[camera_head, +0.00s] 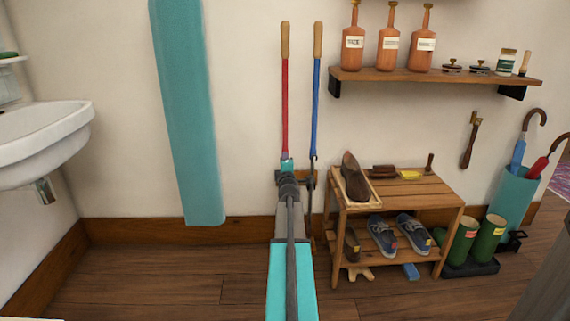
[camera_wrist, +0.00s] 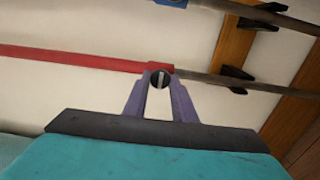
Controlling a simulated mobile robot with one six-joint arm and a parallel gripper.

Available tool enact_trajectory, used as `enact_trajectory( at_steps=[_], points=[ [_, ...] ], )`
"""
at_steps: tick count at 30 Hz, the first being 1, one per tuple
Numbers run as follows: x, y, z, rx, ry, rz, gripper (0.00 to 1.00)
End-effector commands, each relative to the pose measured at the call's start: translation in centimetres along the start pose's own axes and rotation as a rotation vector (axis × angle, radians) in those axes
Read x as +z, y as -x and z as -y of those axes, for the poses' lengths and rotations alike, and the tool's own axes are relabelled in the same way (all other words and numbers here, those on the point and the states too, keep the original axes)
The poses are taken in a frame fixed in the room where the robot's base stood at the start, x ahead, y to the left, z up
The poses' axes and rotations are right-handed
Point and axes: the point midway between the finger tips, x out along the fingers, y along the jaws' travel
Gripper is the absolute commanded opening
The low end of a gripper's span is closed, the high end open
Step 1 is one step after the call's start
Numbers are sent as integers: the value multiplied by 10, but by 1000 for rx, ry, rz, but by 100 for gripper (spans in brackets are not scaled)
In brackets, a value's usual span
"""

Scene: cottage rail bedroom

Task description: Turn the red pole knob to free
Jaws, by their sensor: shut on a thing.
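The red pole (camera_head: 285,105) stands upright against the wall with a wooden grip on top. In the wrist view the red pole (camera_wrist: 75,58) runs in from the left and meets a grey shaft near the middle. Its knob (camera_wrist: 160,77) is round and black, with a pale line running roughly across the pole. My gripper (camera_wrist: 160,90) has its two purple fingers shut on the knob's sides. In the head view my gripper (camera_head: 287,165) is at the pole's lower part, and my arm hides the knob there.
A blue pole (camera_head: 317,95) stands close to the right of the red one. A wooden shoe rack (camera_head: 440,190) is just right of the poles. A wall shelf (camera_head: 440,76) with bottles is above it. A white sink (camera_head: 40,135) is at left.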

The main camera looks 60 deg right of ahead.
Motion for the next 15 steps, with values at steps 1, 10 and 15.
enact_trajectory(
  at_steps=[1, 10, 15],
  points=[
    [0, 0, 0, 0, 6, 0, 2],
    [0, 0, 0, 0, 13, 0, 2],
    [0, 0, 0, 0, 12, 0, 38]
  ],
)
